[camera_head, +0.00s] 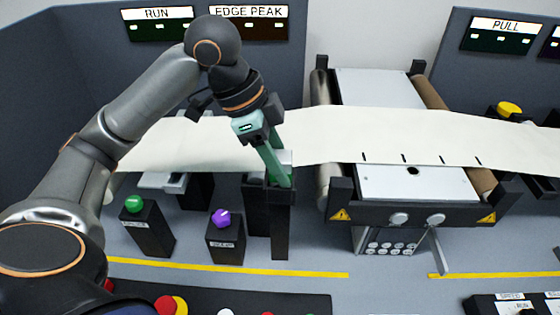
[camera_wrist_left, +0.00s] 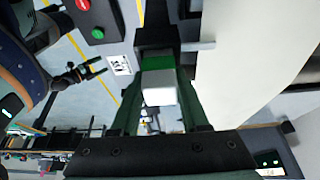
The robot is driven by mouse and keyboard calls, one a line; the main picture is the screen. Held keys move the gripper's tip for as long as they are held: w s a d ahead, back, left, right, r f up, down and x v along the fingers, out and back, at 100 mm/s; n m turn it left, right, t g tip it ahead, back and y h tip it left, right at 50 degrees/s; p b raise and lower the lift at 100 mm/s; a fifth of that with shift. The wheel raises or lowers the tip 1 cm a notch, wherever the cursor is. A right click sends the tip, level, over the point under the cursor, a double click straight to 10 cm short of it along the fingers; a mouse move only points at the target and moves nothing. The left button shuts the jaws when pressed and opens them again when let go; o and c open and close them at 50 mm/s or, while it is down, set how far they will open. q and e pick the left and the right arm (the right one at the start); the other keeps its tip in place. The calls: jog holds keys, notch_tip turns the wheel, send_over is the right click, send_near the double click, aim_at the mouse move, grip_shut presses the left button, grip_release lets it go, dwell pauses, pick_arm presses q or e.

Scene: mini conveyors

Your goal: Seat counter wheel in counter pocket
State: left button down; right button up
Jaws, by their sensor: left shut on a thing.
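My left gripper (camera_head: 279,181) points down over a black post-like stand (camera_head: 280,225), in front of the white belt. In the left wrist view its green fingers (camera_wrist_left: 158,105) are shut on a small pale block-like piece (camera_wrist_left: 159,88), which appears to be the counter wheel. A green patch shows just beyond it, and then the black top of the stand (camera_wrist_left: 155,38). The counter pocket cannot be made out clearly; the fingers and the held piece hide that spot. I cannot tell whether the piece touches the stand. A dark two-pronged shape (camera_wrist_left: 88,70), possibly my right gripper, shows at the left.
The white belt (camera_head: 215,140) runs left to right behind the stand. A roller conveyor (camera_head: 420,183) stands to the right. A green-button post (camera_head: 147,228) and a purple-knob post (camera_head: 225,240) stand to the left.

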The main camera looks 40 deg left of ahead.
pick_arm(q)
jog(key=shift+f, duration=0.1)
jog(key=shift+c, duration=2)
grip_release()
jog(key=p+v, duration=0.2)
jog(key=v, duration=1)
jog(key=shift+d, duration=0.1)
